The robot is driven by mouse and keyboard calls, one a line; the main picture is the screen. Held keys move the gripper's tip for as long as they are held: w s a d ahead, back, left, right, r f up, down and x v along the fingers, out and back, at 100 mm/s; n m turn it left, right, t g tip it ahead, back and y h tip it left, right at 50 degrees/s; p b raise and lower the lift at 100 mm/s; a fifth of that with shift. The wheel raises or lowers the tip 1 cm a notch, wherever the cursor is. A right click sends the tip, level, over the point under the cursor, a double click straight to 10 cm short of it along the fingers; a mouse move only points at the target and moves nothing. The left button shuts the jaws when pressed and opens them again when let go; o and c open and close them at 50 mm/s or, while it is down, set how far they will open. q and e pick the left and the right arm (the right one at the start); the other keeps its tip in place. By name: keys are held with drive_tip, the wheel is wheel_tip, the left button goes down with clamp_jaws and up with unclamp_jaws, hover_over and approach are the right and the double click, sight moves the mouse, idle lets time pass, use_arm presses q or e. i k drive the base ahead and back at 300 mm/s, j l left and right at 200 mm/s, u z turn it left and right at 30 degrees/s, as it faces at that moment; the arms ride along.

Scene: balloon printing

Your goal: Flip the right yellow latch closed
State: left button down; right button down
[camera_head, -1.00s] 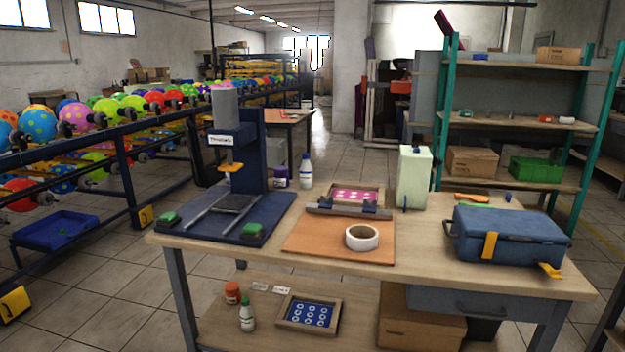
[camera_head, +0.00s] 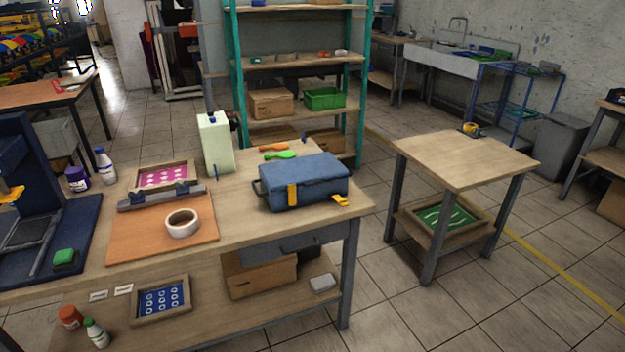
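A blue toolbox (camera_head: 305,182) with its lid down stands near the right end of the wooden workbench (camera_head: 240,222). It has two yellow latches on its front. The left yellow latch (camera_head: 292,196) lies upright and flat against the front face. The right yellow latch (camera_head: 341,200) sticks outward from the box's lower right front, flipped open. Neither of my grippers shows in the head view.
A green shelf rack (camera_head: 300,62) stands behind.

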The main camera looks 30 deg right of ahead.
sight(342, 202)
drive_tip(key=z, duration=1.2)
